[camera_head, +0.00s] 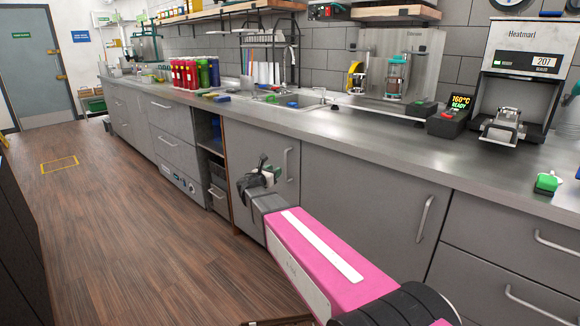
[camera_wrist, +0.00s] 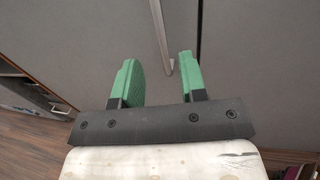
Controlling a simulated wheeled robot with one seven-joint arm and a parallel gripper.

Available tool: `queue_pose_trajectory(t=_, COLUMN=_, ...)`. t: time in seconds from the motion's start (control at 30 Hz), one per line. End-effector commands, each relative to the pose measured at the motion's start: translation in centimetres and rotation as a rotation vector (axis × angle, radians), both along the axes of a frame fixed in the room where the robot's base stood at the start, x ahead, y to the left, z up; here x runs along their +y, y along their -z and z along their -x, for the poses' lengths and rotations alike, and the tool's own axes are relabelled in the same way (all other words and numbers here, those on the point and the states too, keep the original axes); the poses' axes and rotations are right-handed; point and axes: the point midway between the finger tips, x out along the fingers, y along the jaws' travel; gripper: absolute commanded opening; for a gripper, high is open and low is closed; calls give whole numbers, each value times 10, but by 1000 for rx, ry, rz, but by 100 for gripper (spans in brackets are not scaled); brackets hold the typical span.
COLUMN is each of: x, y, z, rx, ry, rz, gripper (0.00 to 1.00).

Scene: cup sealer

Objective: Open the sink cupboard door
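The sink cupboard door (camera_head: 254,146) is a flat grey panel under the counter below the sink (camera_head: 290,99), and it looks closed. Its upright metal bar handle (camera_head: 287,163) is near the door's right edge. My gripper (camera_head: 266,171) is in front of this door, just left of the handle in the head view. In the wrist view my gripper (camera_wrist: 158,65) is open, with two green fingers apart and nothing held. The handle (camera_wrist: 161,35) shows between the fingers, nearer the right one, its lower end beside that fingertip. Whether it lies between them in depth I cannot tell.
An open shelf unit (camera_head: 212,165) is left of the door. Another grey cupboard door (camera_head: 365,205) with a handle is to the right. The counter (camera_head: 380,137) runs above, with a sealing machine (camera_head: 520,75) at right.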

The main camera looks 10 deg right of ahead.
Motion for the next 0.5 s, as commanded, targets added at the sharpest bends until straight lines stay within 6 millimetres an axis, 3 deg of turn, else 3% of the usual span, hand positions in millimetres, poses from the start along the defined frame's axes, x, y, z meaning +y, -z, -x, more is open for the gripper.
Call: queue_pose_trajectory(t=0.5, x=-57, y=1, z=-62, rx=-1, ry=2, rz=-4, gripper=39)
